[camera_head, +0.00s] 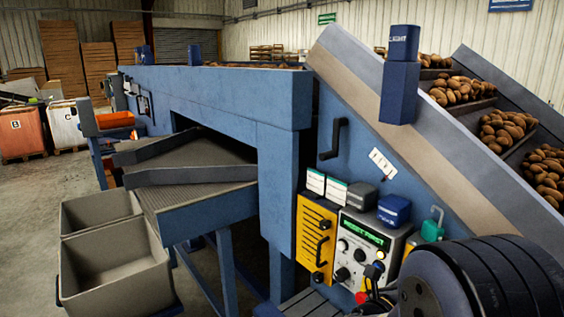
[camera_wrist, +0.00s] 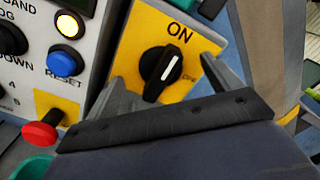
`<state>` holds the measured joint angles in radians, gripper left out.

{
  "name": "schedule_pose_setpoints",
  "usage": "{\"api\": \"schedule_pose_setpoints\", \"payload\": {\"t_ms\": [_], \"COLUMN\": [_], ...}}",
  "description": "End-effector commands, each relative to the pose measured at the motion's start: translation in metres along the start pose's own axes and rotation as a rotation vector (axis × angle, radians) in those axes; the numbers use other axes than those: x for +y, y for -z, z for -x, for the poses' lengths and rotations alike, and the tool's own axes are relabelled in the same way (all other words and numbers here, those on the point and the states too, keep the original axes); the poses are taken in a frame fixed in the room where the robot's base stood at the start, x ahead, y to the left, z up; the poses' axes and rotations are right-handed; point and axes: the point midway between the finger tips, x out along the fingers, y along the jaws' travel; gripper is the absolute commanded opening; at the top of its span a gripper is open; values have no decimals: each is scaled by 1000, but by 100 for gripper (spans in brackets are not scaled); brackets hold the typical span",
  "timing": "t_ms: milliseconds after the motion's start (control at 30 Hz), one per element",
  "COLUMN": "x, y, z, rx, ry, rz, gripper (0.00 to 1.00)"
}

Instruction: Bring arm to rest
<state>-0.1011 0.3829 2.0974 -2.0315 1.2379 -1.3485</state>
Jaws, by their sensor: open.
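My gripper (camera_wrist: 164,72) is open in the wrist view, its two grey fingers apart on either side of a black rotary switch (camera_wrist: 160,75). The switch sits on a yellow plate (camera_wrist: 203,45) marked ON, and its white pointer line aims up towards that word. Whether the fingers touch the switch, I cannot tell. In the head view my arm (camera_head: 480,282) fills the lower right in front of the control panel (camera_head: 362,238), and the gripper itself cannot be made out clearly there.
Close to the gripper are a lit yellow button (camera_wrist: 68,25), a blue RESET button (camera_wrist: 62,64) and a red knob (camera_wrist: 40,135). A blue machine frame (camera_head: 215,95) and a sloping conveyor with potatoes (camera_head: 508,130) stand behind. Grey bins (camera_head: 115,275) and open floor are at left.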

Motion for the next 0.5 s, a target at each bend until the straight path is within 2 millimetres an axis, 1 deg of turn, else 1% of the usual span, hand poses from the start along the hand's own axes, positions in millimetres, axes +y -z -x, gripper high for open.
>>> {"api": "schedule_pose_setpoints", "payload": {"t_ms": [33, 500], "x": [3, 2], "y": [4, 4], "z": [0, 0], "rx": [-1, -1], "ry": [1, 1], "rz": [-40, -419], "gripper": [85, 85]}}
